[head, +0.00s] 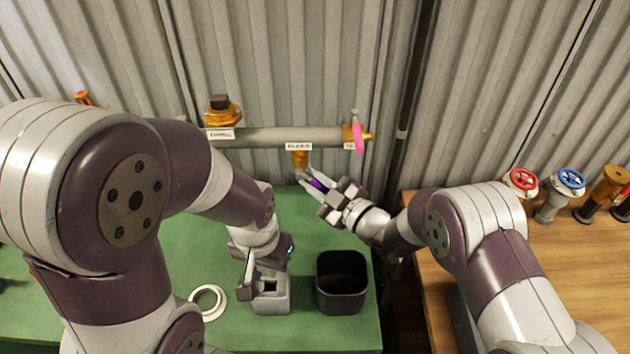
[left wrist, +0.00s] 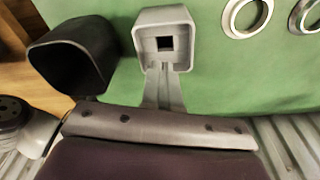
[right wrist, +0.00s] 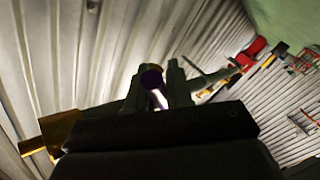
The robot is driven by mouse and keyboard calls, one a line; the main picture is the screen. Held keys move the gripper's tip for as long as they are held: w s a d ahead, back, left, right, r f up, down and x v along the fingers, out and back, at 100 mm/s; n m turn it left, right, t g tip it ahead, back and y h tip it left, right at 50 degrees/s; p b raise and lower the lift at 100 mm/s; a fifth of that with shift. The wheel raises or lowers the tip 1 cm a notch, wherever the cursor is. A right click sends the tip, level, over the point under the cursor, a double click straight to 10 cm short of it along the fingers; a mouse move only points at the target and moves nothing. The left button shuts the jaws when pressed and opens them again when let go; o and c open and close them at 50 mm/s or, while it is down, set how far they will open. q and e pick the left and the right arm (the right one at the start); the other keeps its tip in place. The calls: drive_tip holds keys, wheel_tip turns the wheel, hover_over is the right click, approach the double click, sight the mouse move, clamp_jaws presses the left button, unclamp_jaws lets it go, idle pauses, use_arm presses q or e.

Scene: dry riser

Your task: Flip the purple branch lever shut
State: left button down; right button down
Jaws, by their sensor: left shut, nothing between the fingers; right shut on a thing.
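The purple branch lever (head: 318,184) hangs below a brass fitting (head: 300,160) under the grey pipe in the head view. My right gripper (head: 311,181) is shut on it, with one finger on each side. The purple piece also shows between the dark fingers in the right wrist view (right wrist: 151,79); its far end is hidden. My left gripper (head: 250,284) is shut and empty, low over the green bench, beside a grey block with a square hole (head: 270,302). The block also shows beyond its fingers in the left wrist view (left wrist: 180,18).
The grey pipe (head: 265,138) runs along the corrugated wall, with a brass valve (head: 220,115) at left and a pink lever (head: 358,138) at right. A black bin (head: 341,300) and a white ring (head: 194,305) are on the green bench. Red (head: 522,179) and blue (head: 572,179) handwheels stand on the wooden table.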

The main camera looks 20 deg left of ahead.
drive_tip(key=shift+r, duration=0.1)
drive_tip(key=shift+w+d+r+n+g+h+p, duration=0.1)
drive_tip(key=shift+d+r+n+g+h+p, duration=0.2)
drive_tip(key=shift+r+n+h+p, duration=0.5)
drive_tip(key=shift+w+d+r+n+g+h+p, duration=0.1)
drive_tip(key=shift+d+r+n+h+p, duration=0.25)
drive_tip(key=shift+n+h, duration=0.75)
drive_tip(key=shift+w+d+r+n+g+h+p, duration=0.15)
drive_tip(key=shift+d+r+n+h+p, duration=0.25)
drive_tip(key=shift+n+h+p, duration=0.55)
drive_tip(key=shift+r+h+b, duration=0.1)
drive_tip(key=shift+h+b, duration=0.2)
drive_tip(key=shift+h, duration=0.05)
drive_tip(key=c, duration=1.1)
unclamp_jaws()
drive_tip(key=shift+m, duration=0.25)
drive_tip(key=shift+s, duration=0.1)
